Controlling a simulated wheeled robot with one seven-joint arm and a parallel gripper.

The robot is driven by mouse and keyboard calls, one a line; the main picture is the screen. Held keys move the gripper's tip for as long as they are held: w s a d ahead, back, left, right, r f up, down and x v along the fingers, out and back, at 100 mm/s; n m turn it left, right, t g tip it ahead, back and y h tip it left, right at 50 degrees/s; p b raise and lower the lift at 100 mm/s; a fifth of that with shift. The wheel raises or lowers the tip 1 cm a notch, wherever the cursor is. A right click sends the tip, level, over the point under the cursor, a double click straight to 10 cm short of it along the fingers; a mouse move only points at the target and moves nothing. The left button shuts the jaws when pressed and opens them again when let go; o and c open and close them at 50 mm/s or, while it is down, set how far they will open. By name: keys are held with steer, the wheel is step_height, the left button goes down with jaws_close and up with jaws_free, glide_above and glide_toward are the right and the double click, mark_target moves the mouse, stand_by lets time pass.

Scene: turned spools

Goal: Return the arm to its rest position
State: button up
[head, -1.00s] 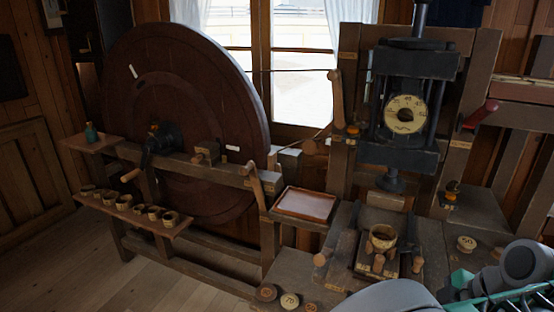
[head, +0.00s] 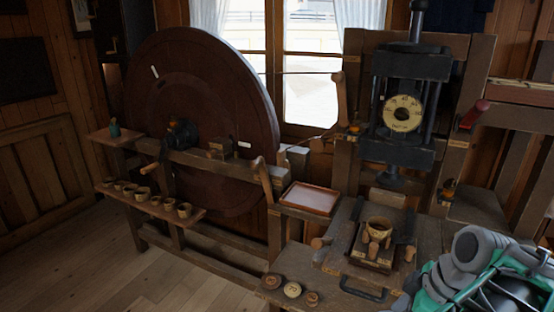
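My arm (head: 485,275) shows at the lower right as folded grey and green links, in front of the right end of the workbench. My gripper's fingers cannot be made out in this view.
A large dark wheel (head: 215,75) stands at the left. Several small cups stand on a low shelf (head: 158,208) before it. A red-brown tray (head: 310,199) sits left of the press. Several round wooden pieces (head: 292,290) lie at the bench's front edge. Floor at lower left is clear.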

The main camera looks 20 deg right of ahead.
steer(key=w+a+f+m+h, duration=0.1)
steer(key=w+a+m, duration=0.2)
steer(key=a, duration=0.9)
steer(key=w+a+f+m, duration=0.2)
steer(key=w+a, duration=0.4)
steer(key=a, duration=0.6)
steer(key=shift+a+f+m+h, duration=0.2)
steer(key=shift+m+h, duration=0.2)
steer(key=shift+m, duration=0.5)
steer(key=shift+w, duration=0.1)
